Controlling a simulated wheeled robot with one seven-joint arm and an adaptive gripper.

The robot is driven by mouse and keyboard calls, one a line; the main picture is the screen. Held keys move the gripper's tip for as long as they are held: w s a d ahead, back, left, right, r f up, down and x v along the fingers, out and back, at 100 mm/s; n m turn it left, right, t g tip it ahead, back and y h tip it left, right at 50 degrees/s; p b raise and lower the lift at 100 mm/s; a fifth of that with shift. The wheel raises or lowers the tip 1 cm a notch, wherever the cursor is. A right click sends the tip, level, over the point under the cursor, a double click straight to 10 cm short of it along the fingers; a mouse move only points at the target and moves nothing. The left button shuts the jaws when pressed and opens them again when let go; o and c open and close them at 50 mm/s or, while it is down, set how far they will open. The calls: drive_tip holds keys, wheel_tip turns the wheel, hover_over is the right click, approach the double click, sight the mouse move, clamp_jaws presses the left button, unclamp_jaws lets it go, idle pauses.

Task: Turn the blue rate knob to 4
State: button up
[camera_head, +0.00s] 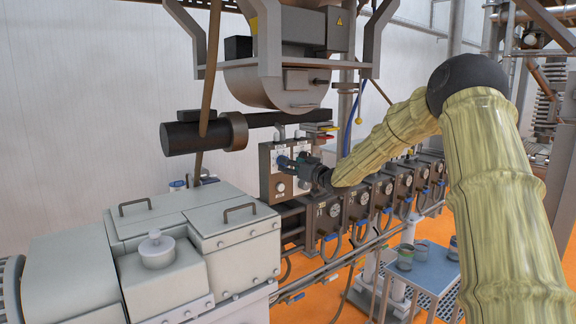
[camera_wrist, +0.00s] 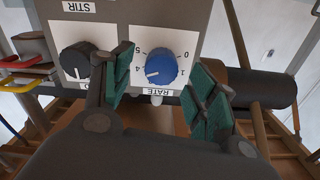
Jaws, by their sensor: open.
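The blue rate knob (camera_wrist: 160,57) is on the pale control panel, which appears upside down in the wrist view. Its white pointer points lower left, close to the 4; the exact setting is unclear. The printed 0 and 1 are on its right, 5 and 4 on its left. My gripper (camera_wrist: 164,68) is open, with a green-padded finger at each side of the knob. I see no clear contact.
A black knob (camera_wrist: 77,60) under a STIR label (camera_wrist: 79,7) is just left of my left-hand finger in the wrist view. A dark cylinder (camera_wrist: 262,88) lies to the right. A grey-lidded machine (camera_head: 190,240) stands left of the box in the head view.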

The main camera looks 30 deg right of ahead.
drive_tip(key=s, duration=0.8)
drive_tip(key=shift+s+d, duration=0.35)
drive_tip(key=shift+d, duration=0.05)
drive_tip(key=shift+f, duration=0.15)
